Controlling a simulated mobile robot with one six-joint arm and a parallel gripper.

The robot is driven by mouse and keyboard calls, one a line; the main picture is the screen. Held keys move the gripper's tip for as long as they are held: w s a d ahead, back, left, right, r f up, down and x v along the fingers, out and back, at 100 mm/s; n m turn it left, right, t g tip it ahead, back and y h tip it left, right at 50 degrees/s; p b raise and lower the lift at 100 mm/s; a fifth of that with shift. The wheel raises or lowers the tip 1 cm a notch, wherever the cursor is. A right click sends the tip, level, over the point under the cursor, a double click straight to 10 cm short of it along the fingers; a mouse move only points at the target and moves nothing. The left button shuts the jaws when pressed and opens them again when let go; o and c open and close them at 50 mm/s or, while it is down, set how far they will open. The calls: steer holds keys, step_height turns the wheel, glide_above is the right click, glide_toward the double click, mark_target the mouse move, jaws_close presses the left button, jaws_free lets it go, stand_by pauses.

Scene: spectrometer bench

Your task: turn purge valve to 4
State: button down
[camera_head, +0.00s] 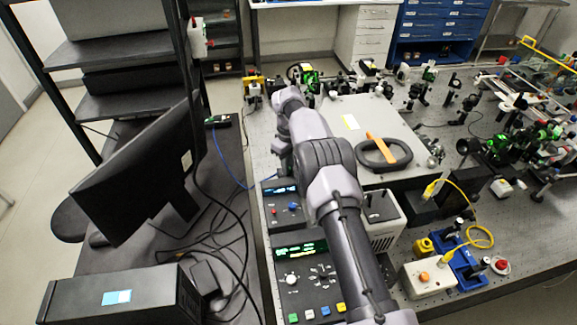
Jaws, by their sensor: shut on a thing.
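My arm reaches from the bottom edge up across the bench, and its far end is above the bench's far left part. I cannot make out my gripper's fingers; the wrist and arm links hide them, along with anything they hold. I cannot pick out the purge valve for certain. A dark control panel (310,299) with a green display stands at the near left of the bench. It has a white knob (292,280) and a ring of markings beside it. I cannot read any valve position.
A monitor (135,180) and a black box (120,302) stand on the left desk. A pale flat housing (350,113) with an orange-handled black ring (382,152) lies right of my arm. Optical mounts (510,145) crowd the right side. A grey box (381,215) stands close to my arm.

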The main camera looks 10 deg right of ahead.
steer(key=shift+m, duration=0.6)
steer(key=c, duration=1.3)
jaws_free()
steer(key=shift+c, duration=0.2)
step_height(320, 180, up, 18)
steer(key=p, duration=0.5)
steer(key=shift+f+p, duration=0.25)
steer(key=shift+p, duration=0.1)
